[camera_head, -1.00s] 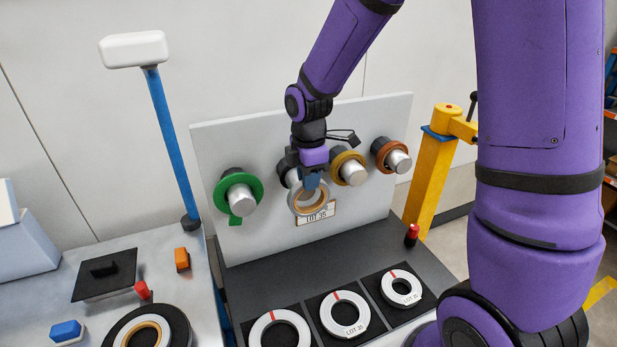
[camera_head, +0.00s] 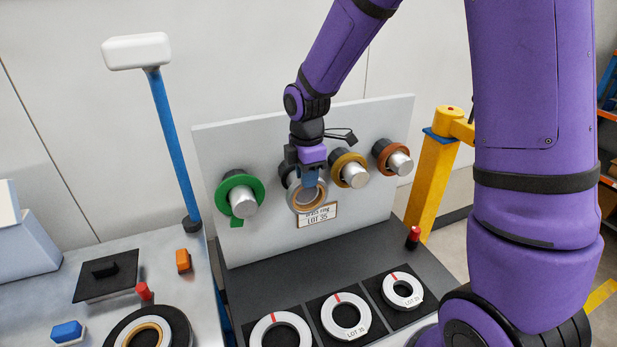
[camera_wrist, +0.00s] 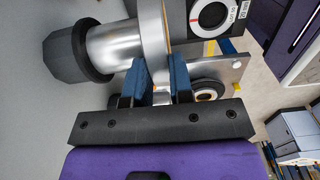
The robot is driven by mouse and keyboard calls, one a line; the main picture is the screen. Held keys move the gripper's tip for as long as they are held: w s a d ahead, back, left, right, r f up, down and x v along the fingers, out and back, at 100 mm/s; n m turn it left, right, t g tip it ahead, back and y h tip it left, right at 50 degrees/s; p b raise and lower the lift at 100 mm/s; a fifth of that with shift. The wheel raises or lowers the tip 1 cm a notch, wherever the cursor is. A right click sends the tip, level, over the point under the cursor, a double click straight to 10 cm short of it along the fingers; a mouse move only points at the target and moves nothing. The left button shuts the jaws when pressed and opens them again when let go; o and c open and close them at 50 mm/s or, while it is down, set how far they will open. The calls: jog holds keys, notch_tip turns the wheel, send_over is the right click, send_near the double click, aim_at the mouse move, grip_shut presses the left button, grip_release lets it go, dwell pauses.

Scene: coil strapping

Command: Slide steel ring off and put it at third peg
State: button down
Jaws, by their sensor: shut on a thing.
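My gripper (camera_head: 309,180) is shut on a silver and tan ring (camera_head: 306,204), at its upper edge. The ring is at the second peg from the left on the upright grey panel. In the wrist view the ring (camera_wrist: 153,30) stands edge-on between the blue fingers (camera_wrist: 163,80), and the bare steel peg (camera_wrist: 113,45) runs from its dark collar up to the ring. I cannot tell whether the peg tip is inside the ring. The third peg (camera_head: 355,176) carries a yellow-brown ring (camera_head: 341,160).
A green ring (camera_head: 224,190) hangs on the left peg and a copper ring (camera_head: 382,148) on the right peg. A label (camera_head: 318,215) reading LOT 35 is below my gripper. White rings (camera_head: 345,334) lie on black squares below. A yellow post (camera_head: 432,185) stands right.

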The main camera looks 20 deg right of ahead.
jog(key=shift+w, duration=1.45)
jog(key=c, duration=0.9)
grip_release()
jog(key=shift+r, duration=0.1)
notch_tip(320, 180, up, 10)
jog(key=s+d+r+m+t, duration=0.35)
jog(key=s+r+m, duration=0.6)
jog(key=s, duration=0.45)
jog(key=s+d+m, duration=0.1)
jog(key=s+m, duration=0.1)
jog(key=s, duration=0.2)
jog(key=s+d+r+m+t, duration=0.1)
jog(key=s+m, duration=0.2)
jog(key=s, duration=0.2)
jog(key=s+d+r+m, duration=0.1)
jog(key=s+m, duration=0.2)
jog(key=s, duration=0.1)
jog(key=shift+s+d+m+t, duration=0.25)
jog(key=shift+s+t, duration=0.05)
jog(key=shift+t, duration=0.05)
